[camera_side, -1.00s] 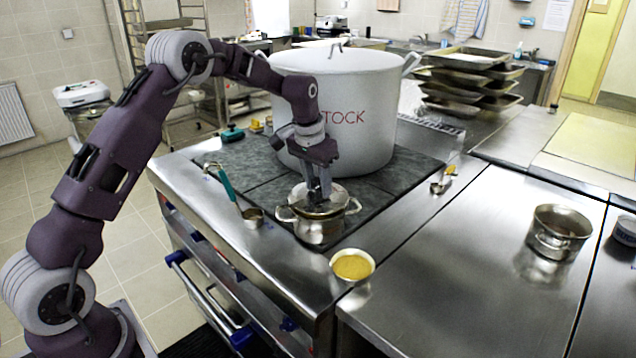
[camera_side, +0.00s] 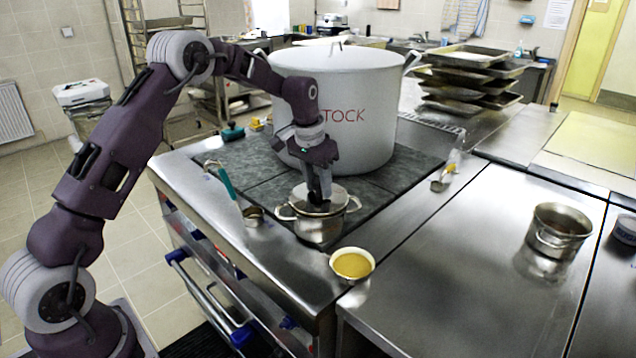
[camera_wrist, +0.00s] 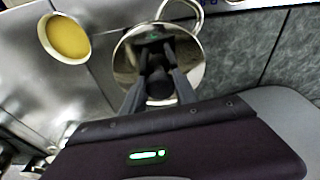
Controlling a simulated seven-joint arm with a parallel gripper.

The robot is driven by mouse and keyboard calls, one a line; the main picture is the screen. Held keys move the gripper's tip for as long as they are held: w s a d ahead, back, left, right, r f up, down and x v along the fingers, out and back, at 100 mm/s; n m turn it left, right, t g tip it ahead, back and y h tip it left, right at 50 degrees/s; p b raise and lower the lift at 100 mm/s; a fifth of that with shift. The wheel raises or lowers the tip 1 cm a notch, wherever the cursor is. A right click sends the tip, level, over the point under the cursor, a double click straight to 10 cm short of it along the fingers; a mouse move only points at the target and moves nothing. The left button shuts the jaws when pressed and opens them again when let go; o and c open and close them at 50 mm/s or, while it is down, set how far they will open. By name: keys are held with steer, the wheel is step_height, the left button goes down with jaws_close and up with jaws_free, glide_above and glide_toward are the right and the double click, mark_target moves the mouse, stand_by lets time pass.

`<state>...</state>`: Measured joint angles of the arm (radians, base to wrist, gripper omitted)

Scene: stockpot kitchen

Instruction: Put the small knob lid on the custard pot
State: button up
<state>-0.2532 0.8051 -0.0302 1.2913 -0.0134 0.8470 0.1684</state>
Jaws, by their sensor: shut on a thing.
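The small knob lid (camera_side: 336,195) is a shiny steel disc with a dark knob. It lies about level over the mouth of a small two-handled steel pot (camera_side: 320,231), which stands on the near corner of the dark hob. My gripper (camera_side: 320,203) points down from above and is shut on the lid's knob. In the wrist view the fingers (camera_wrist: 158,88) close around the dark knob over the lid (camera_wrist: 128,65). A pot handle (camera_wrist: 186,8) shows past the lid edge. I cannot tell whether the rim is fully seated all round.
A small pan of yellow food (camera_side: 352,265) stands close in front, on the counter edge. The big stockpot (camera_side: 365,110) stands just behind my gripper. A ladle (camera_side: 253,214) lies to the left. Another steel pot (camera_side: 558,230) stands right, with clear counter between.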

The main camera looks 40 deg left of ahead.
steer(key=shift+f, duration=0.2)
steer(key=o, duration=1.2)
